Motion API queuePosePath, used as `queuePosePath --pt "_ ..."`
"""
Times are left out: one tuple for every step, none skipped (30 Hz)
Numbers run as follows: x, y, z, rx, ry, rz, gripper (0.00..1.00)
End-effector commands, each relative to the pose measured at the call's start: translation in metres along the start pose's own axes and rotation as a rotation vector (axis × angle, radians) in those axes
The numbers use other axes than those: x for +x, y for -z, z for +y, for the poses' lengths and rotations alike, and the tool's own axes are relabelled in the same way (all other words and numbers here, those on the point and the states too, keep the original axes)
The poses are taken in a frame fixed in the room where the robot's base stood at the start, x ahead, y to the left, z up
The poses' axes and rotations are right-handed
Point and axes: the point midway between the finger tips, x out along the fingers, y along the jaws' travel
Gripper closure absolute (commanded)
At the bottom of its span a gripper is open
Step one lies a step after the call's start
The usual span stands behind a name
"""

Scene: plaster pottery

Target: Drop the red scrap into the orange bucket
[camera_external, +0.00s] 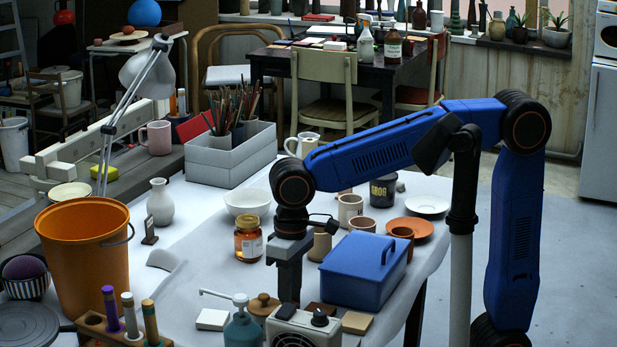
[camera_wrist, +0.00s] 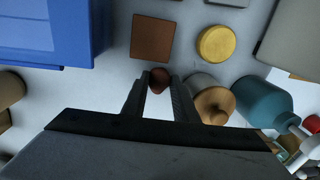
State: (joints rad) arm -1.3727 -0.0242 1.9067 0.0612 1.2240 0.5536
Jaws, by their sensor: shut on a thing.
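The red scrap (camera_wrist: 159,78) is a small dark-red lump at the fingertips of my gripper (camera_wrist: 160,88) in the wrist view. The fingers are closed on it from both sides. In the external view my gripper (camera_external: 289,285) points down over the front of the table, and the scrap cannot be made out there. The orange bucket (camera_external: 82,262) stands upright at the left, well away from my gripper. Its inside is only partly visible, and it is out of the wrist view.
A blue lidded box (camera_external: 365,270) stands right of my gripper. A teal pump bottle (camera_external: 242,330), a wooden-lidded jar (camera_external: 263,305) and a honey jar (camera_external: 248,240) stand close by. A white vase (camera_external: 160,203) and a tool rack (camera_external: 125,332) are near the bucket.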

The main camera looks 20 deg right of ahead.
Motion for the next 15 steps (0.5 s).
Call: queuePosePath --pt "0.0049 -0.0002 0.0005 0.000 0.000 0.000 0.95" --pt "0.0062 -0.0001 0.0005 0.000 0.000 0.000 0.95" --pt "0.0069 -0.0001 0.0005 0.000 0.000 0.001 0.95" --pt "0.0069 0.0000 0.0005 0.000 0.001 0.001 0.95" --pt "0.0067 0.0000 0.0004 0.000 0.001 0.001 0.95" --pt "0.0066 0.0001 0.0004 0.000 0.001 0.001 0.95" --pt "0.0066 0.0001 0.0004 0.000 0.001 0.001 0.95" --pt "0.0066 0.0001 0.0004 0.000 0.001 0.001 0.95" --pt "0.0068 0.0000 0.0004 0.000 0.001 0.001 0.95" --pt "0.0072 0.0000 0.0004 0.000 0.000 0.001 0.95" --pt "0.0078 0.0000 0.0005 0.000 0.000 0.000 0.95" --pt "0.0088 0.0000 0.0006 0.000 0.000 0.000 0.95" --pt "0.0092 0.0000 0.0006 0.000 0.000 0.000 0.71" --pt "0.0089 0.0000 0.0006 0.000 0.000 0.000 0.66" --pt "0.0088 0.0001 0.0006 0.000 0.000 0.001 0.66"
